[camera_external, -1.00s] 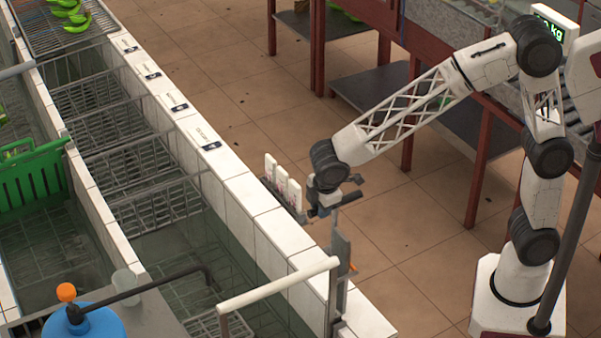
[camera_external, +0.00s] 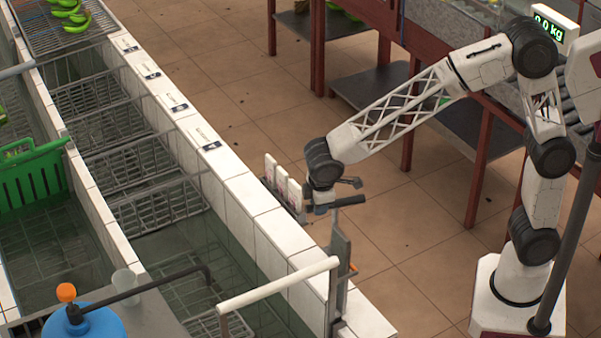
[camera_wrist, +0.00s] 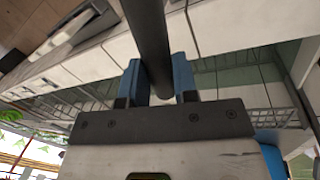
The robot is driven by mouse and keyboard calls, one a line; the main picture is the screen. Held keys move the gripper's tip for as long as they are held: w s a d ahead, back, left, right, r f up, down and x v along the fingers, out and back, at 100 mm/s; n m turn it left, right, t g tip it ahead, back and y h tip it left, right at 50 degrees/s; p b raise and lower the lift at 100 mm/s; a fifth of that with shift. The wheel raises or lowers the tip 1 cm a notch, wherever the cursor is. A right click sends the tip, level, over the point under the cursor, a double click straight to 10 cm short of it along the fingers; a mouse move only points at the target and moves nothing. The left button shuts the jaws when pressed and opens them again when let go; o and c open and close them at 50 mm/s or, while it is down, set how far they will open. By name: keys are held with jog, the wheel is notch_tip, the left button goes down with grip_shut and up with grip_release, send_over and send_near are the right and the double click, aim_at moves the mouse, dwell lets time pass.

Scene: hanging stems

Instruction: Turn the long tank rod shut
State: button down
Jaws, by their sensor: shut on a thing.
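A dark round rod (camera_wrist: 148,30) runs between the two blue fingers of my gripper (camera_wrist: 157,78) in the wrist view, and the fingers are shut on it. In the outside view my gripper (camera_external: 322,207) is at the wrist's lower end, beside the tank wall. The fingers are too small there to make out, and the rod's joint with the post is not clear.
White wall tops (camera_external: 237,187) edge the water tanks with wire racks (camera_external: 155,198). White upright pieces (camera_external: 282,181) stand close left of my gripper. A pale rail (camera_external: 280,286) and a blue container (camera_external: 88,322) are in front. Open floor lies to the right.

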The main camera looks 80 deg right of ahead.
jog(key=shift+s+d+m+g, duration=0.1)
jog(key=shift+d+m+g, duration=0.65)
jog(key=shift+m, duration=1.75)
jog(key=shift+s+d+m+g, duration=0.1)
jog(key=shift+d+m, duration=1.1)
jog(key=shift+m, duration=1.3)
jog(key=shift+s+d+m+g, duration=0.1)
jog(key=shift+d+m+g, duration=0.65)
jog(key=shift+m, duration=1.75)
jog(key=shift+d+t, duration=0.25)
jog(key=shift+t, duration=0.05)
jog(key=c, duration=0.9)
grip_release()
jog(key=shift+r, duration=0.1)
jog(key=v, duration=0.7)
jog(key=shift+r, duration=0.35)
jog(key=shift+w+d, duration=0.1)
